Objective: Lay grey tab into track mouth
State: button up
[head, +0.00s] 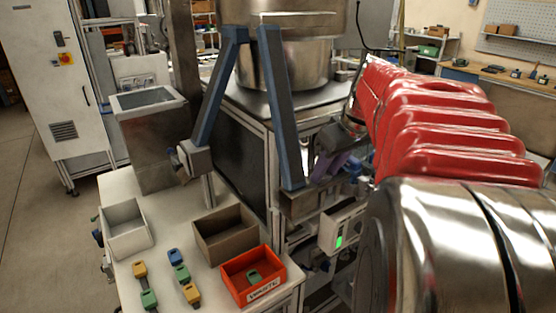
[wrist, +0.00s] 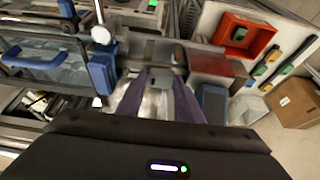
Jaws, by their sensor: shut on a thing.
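My gripper (head: 328,168) has purple fingers and is at the machine's metal block (head: 300,203), below the right blue post. In the wrist view, the purple fingers of my gripper (wrist: 157,88) flank a narrow pale grey piece, the grey tab (wrist: 156,100), and are shut on it. The metal track (wrist: 150,50) lies just beyond the fingertips. Its mouth is close to the tab's front end, but I cannot tell whether the tab touches or enters it. In the head view the tab is hidden or too small to make out.
Blue posts (head: 281,110) stand close beside my gripper. A box with a green screen (head: 340,229) sits right of the block.

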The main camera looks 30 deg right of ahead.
jog(key=shift+f, duration=0.5)
jog(key=shift+f, duration=0.25)
jog(key=o, duration=0.7)
jog(key=v, duration=1.2)
jog(key=shift+r, duration=0.3)
